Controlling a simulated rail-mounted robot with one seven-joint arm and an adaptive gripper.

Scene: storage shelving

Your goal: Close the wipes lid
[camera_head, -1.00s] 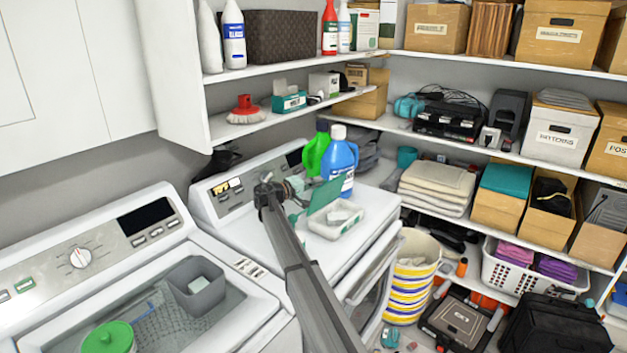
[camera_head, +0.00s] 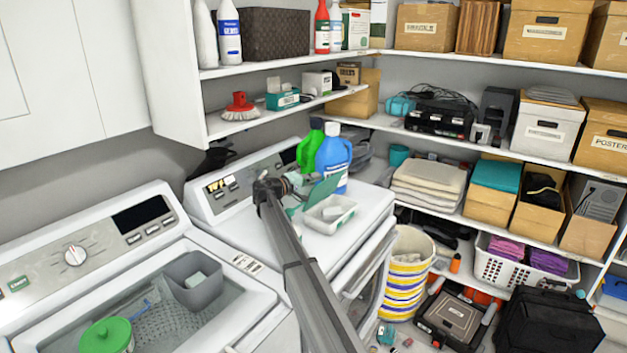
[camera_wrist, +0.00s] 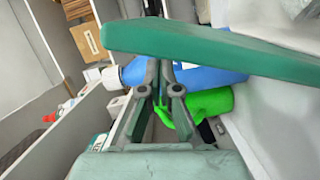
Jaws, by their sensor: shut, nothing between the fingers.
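The wipes container (camera_head: 345,217) is an open white box on top of the right-hand white machine. Its green lid (camera_head: 322,190) stands raised, tilted up on the side towards my gripper. In the wrist view the lid (camera_wrist: 215,48) shows nearly edge-on as a green bar across the top. My gripper (camera_head: 297,204) is just left of the lid, low over the machine top. Its fingers (camera_wrist: 164,70) are shut and empty, below the bar in the wrist view. I cannot tell whether they touch the lid.
A blue bottle (camera_head: 333,163) and a green bottle (camera_head: 310,150) stand close behind the lid. The control panel (camera_head: 235,183) is behind my gripper. The machine top (camera_head: 372,205) right of the box is clear. A shelf (camera_head: 290,110) hangs above.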

